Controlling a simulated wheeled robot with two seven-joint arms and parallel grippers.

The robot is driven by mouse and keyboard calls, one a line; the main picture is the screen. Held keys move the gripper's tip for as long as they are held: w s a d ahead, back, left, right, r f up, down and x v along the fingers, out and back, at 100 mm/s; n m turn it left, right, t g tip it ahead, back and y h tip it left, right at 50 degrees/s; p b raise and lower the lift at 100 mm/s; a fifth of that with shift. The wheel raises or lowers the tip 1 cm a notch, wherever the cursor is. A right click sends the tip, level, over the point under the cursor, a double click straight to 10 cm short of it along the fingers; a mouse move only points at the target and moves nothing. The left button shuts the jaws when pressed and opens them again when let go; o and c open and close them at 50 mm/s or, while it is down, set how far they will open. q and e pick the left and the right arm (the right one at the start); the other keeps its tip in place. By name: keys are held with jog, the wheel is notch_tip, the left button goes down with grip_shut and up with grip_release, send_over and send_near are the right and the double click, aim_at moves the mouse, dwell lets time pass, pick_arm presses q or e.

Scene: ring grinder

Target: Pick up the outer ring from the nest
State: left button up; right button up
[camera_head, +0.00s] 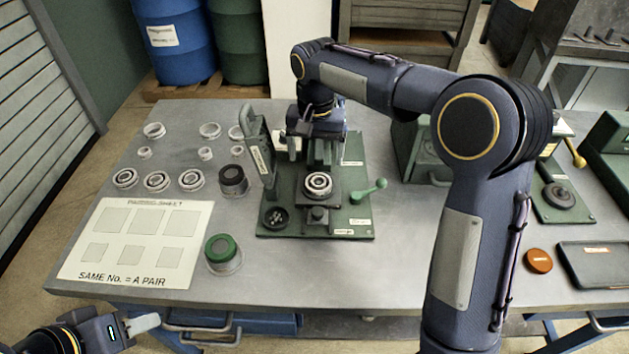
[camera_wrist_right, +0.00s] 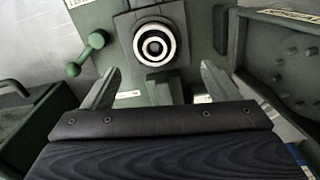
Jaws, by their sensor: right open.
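A pale outer ring (camera_head: 318,181) sits in the dark square nest (camera_head: 331,196) of the green fixture, with a smaller ring inside it. The ring (camera_wrist_right: 154,32) also shows near the top of the right wrist view, in the nest (camera_wrist_right: 182,26). My right gripper (camera_wrist_right: 160,68) is open and empty. Its fingertips are wide apart and lie below the ring in that view, apart from it. In the head view my right gripper (camera_head: 324,160) is behind the ring, over the fixture. My left gripper (camera_head: 140,323) is at the lower left, off the table; its finger gap is unclear.
The fixture (camera_head: 352,218) has an upright panel (camera_head: 258,150) at left and a green-knobbed lever (camera_head: 372,190) at right. Several rings (camera_head: 157,181) and a pairing sheet (camera_head: 100,262) lie left. A green-topped pot (camera_head: 222,254) stands in front. The table's front middle is clear.

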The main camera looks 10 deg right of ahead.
aim_at(319, 182)
jog(key=f, duration=0.7)
jog(key=shift+s+d+f, duration=0.25)
jog(key=shift+s, duration=0.05)
jog(key=c, duration=1.1)
